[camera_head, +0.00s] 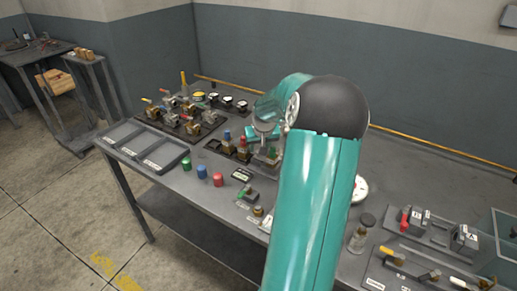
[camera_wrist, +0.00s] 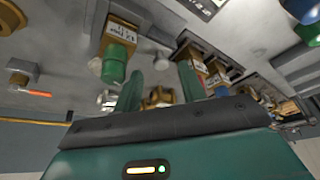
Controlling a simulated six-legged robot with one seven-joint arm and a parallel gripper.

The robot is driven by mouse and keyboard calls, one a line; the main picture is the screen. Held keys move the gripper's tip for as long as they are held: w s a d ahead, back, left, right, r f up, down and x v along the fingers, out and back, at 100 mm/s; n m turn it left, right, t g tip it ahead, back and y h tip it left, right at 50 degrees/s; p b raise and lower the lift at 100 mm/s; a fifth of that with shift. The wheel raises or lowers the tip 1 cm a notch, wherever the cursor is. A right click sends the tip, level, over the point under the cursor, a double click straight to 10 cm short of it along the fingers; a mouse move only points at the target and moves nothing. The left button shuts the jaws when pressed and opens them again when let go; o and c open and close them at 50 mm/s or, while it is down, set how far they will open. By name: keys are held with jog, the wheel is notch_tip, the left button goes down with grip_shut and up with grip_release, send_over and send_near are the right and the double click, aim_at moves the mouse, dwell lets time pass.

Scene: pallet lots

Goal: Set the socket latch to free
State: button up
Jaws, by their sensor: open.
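My gripper (camera_wrist: 160,88) shows in the wrist view with its two teal fingers apart and nothing clearly held between them. A brass block with a green cap and a white label (camera_wrist: 117,58) is just left of the fingers. Another labelled brass block (camera_wrist: 192,58) is close by the right finger, partly hidden by it. In the head view a row of brass sockets with blue, red and green tops (camera_head: 241,146) stands beside my arm, which hides part of it. I cannot tell which part is the socket latch or how it is set.
Green, blue and red cylinders (camera_head: 202,172) stand along the bench's front edge beside grey trays (camera_head: 163,155). A board of levers and knobs (camera_head: 178,118) is farther left. A glass jar (camera_head: 357,240) and red- and yellow-handled switches (camera_head: 405,219) are at the right.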

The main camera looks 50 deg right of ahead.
aim_at(254, 156)
jog(key=shift+x, duration=1.05)
jog(key=shift+w, duration=0.1)
grip_shut()
jog(key=shift+w, duration=0.1)
jog(key=shift+w+a+r, duration=0.1)
jog(key=shift+w, duration=0.8)
grip_release()
jog(key=shift+w, duration=0.1)
